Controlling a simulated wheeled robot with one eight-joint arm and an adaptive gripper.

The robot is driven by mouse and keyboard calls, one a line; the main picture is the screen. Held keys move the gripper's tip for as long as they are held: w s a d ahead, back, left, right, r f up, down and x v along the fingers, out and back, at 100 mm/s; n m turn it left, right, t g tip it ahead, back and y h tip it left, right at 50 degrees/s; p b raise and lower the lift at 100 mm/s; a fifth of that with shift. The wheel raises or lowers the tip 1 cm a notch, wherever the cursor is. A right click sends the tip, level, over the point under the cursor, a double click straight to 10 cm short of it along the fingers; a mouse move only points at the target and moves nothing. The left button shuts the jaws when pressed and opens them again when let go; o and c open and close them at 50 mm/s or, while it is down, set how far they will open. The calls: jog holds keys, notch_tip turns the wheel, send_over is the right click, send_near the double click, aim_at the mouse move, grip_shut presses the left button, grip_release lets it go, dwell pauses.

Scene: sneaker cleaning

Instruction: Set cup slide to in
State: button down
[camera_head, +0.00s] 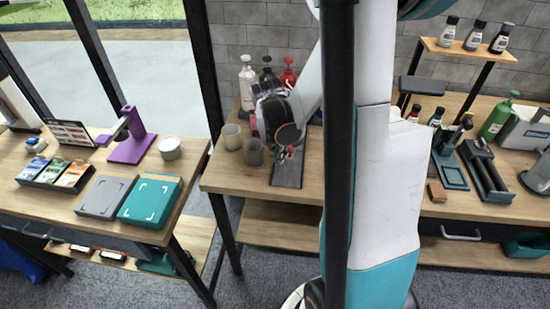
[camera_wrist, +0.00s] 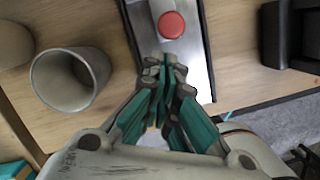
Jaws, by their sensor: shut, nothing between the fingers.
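A long grey metal slide plate (camera_wrist: 190,55) with a dark edge lies on the wooden table, with a round red knob (camera_wrist: 172,25) on it. In the head view the grey plate (camera_head: 287,174) runs toward the table's front edge, partly hidden by my gripper. My gripper (camera_wrist: 167,72) is shut and empty, with its fingertips over the plate, just on the near side of the knob. It also shows in the head view (camera_head: 287,153). A grey cup (camera_wrist: 72,78) stands on the table to the left of the plate; it also shows in the head view (camera_head: 254,152).
A beige cup (camera_head: 232,137) stands beside the grey cup. Several pump bottles (camera_head: 247,82) stand behind my gripper. A dark object (camera_wrist: 290,35) lies right of the plate. My arm hides the table's middle in the head view.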

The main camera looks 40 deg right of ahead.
jog(key=shift+w+d, duration=0.1)
jog(key=shift+d, duration=0.35)
jog(key=w+d, duration=0.3)
jog(key=shift+d, duration=0.15)
dwell(0.3)
